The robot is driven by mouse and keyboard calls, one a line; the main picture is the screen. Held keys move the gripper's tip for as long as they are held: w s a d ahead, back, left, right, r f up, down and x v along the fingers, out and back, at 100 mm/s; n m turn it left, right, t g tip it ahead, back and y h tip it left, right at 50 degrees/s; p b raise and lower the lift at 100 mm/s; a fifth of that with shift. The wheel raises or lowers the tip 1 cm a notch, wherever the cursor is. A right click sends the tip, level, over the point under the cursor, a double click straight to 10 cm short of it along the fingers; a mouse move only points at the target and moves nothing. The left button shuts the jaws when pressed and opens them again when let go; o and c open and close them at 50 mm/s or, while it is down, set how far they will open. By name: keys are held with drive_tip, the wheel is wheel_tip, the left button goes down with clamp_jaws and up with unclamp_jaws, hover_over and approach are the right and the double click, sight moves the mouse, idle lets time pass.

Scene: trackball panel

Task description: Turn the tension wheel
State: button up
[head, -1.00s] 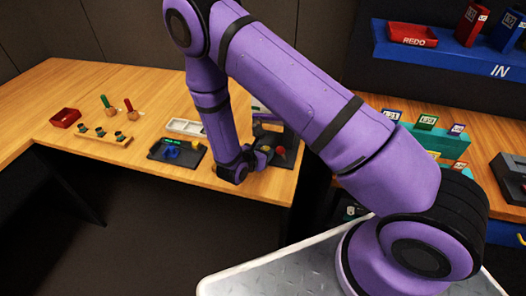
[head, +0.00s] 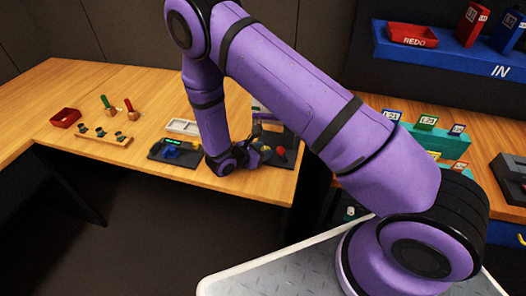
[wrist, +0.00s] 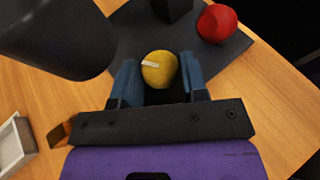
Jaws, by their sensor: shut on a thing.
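A round yellow wheel (wrist: 159,69) with a short white mark on its face sits between the two blue fingers of my gripper (wrist: 158,78) in the wrist view. The fingers are shut on its sides. In the head view my gripper (head: 250,154) is low over the dark panel (head: 290,166) near the table's front edge. The yellow wheel is partly hidden there. A red knob (wrist: 217,23) stands on the same dark panel, up and right of the wheel in the wrist view. It also shows in the head view (head: 281,152).
A black device with blue parts (head: 175,151) lies left of my gripper. A pale tray (head: 183,127) stands behind it. A dark post (wrist: 172,8) rises from the panel. A red tray (head: 65,118) and a wooden rack (head: 103,138) stand farther left. Bare tabletop lies between.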

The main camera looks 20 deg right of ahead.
drive_tip(key=shift+w+a+m+g+h, duration=0.1)
drive_tip(key=shift+w+m+g+h, duration=0.1)
drive_tip(key=shift+m+g, duration=1)
drive_tip(key=shift+w+m+g+h, duration=0.1)
drive_tip(key=shift+m+g+h, duration=0.1)
drive_tip(key=shift+m+g, duration=0.95)
drive_tip(key=shift+g, duration=0.35)
drive_tip(key=o, duration=0.6)
drive_tip(key=v, duration=1)
drive_tip(key=shift+a+r, duration=0.1)
drive_tip(key=shift+a, duration=0.3)
